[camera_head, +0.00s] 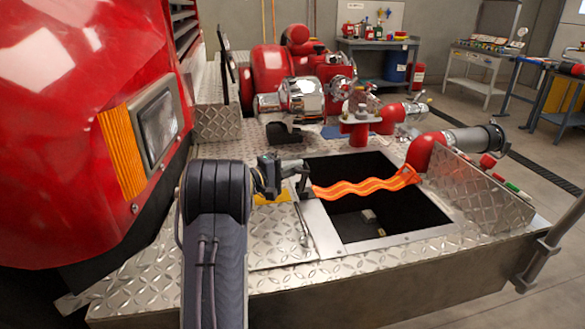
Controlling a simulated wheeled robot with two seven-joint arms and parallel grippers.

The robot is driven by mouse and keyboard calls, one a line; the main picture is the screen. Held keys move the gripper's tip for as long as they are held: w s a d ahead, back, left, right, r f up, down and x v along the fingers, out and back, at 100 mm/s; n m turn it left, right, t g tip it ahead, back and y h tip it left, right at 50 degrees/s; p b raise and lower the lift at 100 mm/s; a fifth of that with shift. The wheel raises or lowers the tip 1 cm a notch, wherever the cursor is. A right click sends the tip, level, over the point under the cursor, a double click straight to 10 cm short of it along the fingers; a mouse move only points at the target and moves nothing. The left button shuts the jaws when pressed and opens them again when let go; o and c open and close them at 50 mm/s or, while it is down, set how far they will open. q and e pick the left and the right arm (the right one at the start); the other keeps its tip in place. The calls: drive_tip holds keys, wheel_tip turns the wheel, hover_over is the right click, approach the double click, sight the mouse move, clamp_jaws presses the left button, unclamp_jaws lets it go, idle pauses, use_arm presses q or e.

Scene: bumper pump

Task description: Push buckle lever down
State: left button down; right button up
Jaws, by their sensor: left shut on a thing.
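An orange strap (365,187) runs in waves across a dark square opening in the bumper deck. Its right end lies near the red elbow pipe. Its left end meets a small dark buckle (304,184) at the opening's left edge. My left gripper (287,172) is at this buckle, shut on a small dark part that looks like its lever. The gripper hides much of the buckle, so the lever's exact angle is hard to tell. My right gripper is out of view.
The opening's metal frame (318,222) borders the hole, with a thin metal rod (302,226) beside it. A yellow piece (272,198) lies below my gripper. The red truck body (75,110) rises at left; red pipework (360,122) stands behind.

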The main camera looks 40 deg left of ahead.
use_arm(q)
drive_tip(key=w+d+m+g+y+p, duration=0.1)
drive_tip(key=w+g+y+p, duration=0.1)
drive_tip(key=p, duration=0.4)
drive_tip(key=w+d+f+m+g+y+p, duration=0.1)
drive_tip(key=w+d+g+p, duration=0.1)
drive_tip(key=g+p, duration=0.3)
drive_tip(key=w+d+m+g+y+p, duration=0.1)
drive_tip(key=w+d+g+y+p, duration=0.1)
drive_tip(key=p, duration=0.6)
drive_tip(key=shift+w+d+f+g+y, duration=0.2)
drive_tip(key=shift+w+f+g+y, duration=0.1)
drive_tip(key=shift+g, duration=0.4)
drive_tip(key=shift+f+p, duration=0.25)
drive_tip(key=shift+p, duration=0.15)
drive_tip(key=shift+w+d+f, duration=0.15)
drive_tip(key=shift+w+f, duration=0.05)
drive_tip(key=shift+f, duration=0.2)
drive_tip(key=shift+w+d+f, duration=0.15)
drive_tip(key=shift+w+f, duration=0.05)
drive_tip(key=shift+f, duration=0.2)
drive_tip(key=c, duration=1.8)
unclamp_jaws()
drive_tip(key=shift+f, duration=0.1)
drive_tip(key=shift+o, duration=0.2)
